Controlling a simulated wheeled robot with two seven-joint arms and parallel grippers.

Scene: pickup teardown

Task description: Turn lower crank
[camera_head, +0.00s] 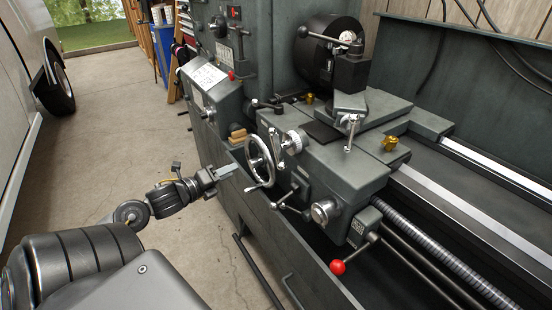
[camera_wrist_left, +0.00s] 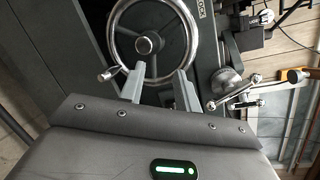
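The lathe's chrome handwheel (camera_head: 258,162) has a small crank handle (camera_head: 250,188) at its lower rim. A lever with a ball end (camera_head: 284,197) sits just to its lower right. I cannot tell which of these is the lower crank. My left gripper (camera_head: 226,171) is just left of the wheel. In the left wrist view the gripper (camera_wrist_left: 160,88) is open, its two grey fingers apart and pointing at the lower part of the handwheel (camera_wrist_left: 143,45). The wheel's handle (camera_wrist_left: 106,75) is left of the fingers. Contact cannot be told. My right gripper is not in view.
A red-knobbed lever (camera_head: 338,267) and a silver dial (camera_head: 324,211) are on the carriage to the right. The chuck (camera_head: 322,50) stands behind. The long grey tray wall (camera_head: 268,222) runs below the wheel. Floor (camera_head: 125,115) is clear on the left.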

